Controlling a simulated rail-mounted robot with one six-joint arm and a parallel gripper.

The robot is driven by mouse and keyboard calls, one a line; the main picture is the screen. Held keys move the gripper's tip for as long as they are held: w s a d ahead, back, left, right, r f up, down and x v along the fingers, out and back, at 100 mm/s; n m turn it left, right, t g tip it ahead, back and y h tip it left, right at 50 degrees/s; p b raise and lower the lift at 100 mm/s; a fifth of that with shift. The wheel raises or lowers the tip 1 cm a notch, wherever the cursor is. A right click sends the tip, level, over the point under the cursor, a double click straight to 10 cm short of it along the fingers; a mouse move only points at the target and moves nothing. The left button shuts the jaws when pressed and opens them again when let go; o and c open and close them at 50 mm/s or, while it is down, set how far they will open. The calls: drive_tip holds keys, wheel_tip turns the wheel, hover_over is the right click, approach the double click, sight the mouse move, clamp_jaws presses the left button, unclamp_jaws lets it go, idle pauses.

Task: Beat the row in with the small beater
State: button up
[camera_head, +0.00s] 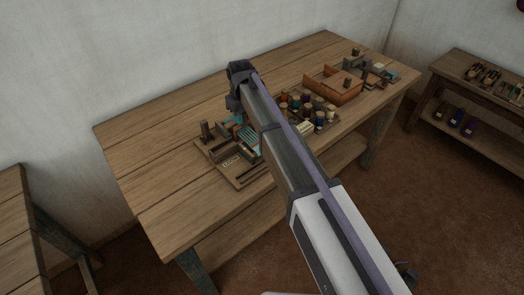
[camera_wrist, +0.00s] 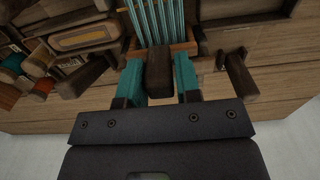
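A small loom board (camera_head: 245,181) lies on the wooden table, with teal warp threads (camera_head: 250,136) partly hidden behind my arm. The threads (camera_wrist: 158,20) run away from me at the top of the wrist view. A dark brown wooden block (camera_wrist: 158,72), seemingly the handle of the small beater, stands in front of them. My gripper (camera_wrist: 159,80) has its teal-sided fingers on either side of this block, apparently touching both sides. The beater's lower part is hidden. In the head view my gripper (camera_head: 236,106) points down over the board.
A dark post (camera_wrist: 240,76) stands close right of the fingers. A shuttle-like wooden piece (camera_wrist: 86,37) and thread spools (camera_wrist: 14,66) lie to the left. An orange-brown box (camera_head: 333,87) sits farther along the table. The table's left end (camera_head: 140,150) is clear.

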drive_tip(key=c, duration=0.3)
drive_tip(key=shift+s+d, duration=2.8)
drive_tip(key=shift+s, duration=0.1)
drive_tip(key=shift+c, duration=0.2)
drive_tip(key=shift+w+a, duration=2.5)
drive_tip(key=shift+w, duration=0.15)
drive_tip(key=o, duration=0.8)
drive_tip(key=shift+s, duration=0.1)
wheel_tip(320, 180, up, 7)
drive_tip(key=p, duration=0.6)
drive_tip(key=shift+f+p, duration=0.1)
drive_tip(key=shift+p, duration=0.3)
drive_tip(key=shift+f, duration=0.15)
